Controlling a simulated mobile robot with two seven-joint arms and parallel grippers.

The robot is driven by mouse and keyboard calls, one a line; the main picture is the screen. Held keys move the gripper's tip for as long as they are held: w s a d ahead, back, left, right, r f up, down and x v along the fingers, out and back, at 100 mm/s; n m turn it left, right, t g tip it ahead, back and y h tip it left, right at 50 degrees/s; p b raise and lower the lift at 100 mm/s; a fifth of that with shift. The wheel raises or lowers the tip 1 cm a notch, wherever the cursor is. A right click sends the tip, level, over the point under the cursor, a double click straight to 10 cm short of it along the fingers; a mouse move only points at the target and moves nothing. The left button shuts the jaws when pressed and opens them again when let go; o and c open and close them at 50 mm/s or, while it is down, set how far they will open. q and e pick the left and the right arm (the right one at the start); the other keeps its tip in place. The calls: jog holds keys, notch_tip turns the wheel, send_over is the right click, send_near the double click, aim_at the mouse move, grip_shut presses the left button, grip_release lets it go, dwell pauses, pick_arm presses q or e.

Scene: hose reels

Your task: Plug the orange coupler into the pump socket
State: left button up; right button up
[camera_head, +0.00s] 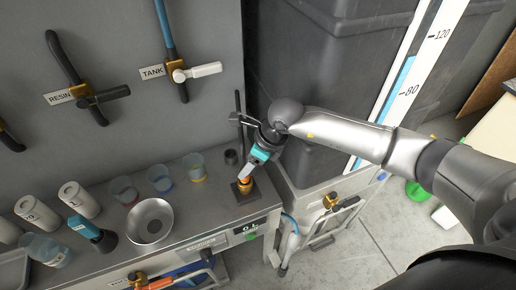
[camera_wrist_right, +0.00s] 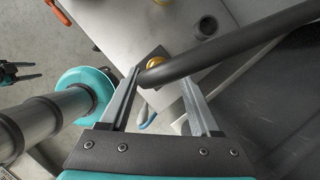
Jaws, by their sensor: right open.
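My right gripper (camera_head: 243,178) reaches in from the right, points down, and is open. In the head view its fingertips are close above an orange and brass fitting (camera_head: 245,187) on a dark square plate at the bench's front right. In the right wrist view my right gripper (camera_wrist_right: 163,72) has its fingers spread, and the round brass top of the fitting (camera_wrist_right: 155,62) shows beyond the gap between them. I cannot tell whether this fitting is the coupler or the pump socket.
A dark rod (camera_head: 239,112) stands close to my gripper; a dark bar (camera_wrist_right: 230,42) crosses the wrist view between the fingers. A metal bowl (camera_head: 150,221) and several cups stand left on the bench. A dark tank (camera_head: 335,60) stands behind my arm. An orange handle (camera_head: 160,284) hangs below.

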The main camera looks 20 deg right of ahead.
jog(key=v, duration=0.7)
jog(key=shift+r, duration=0.25)
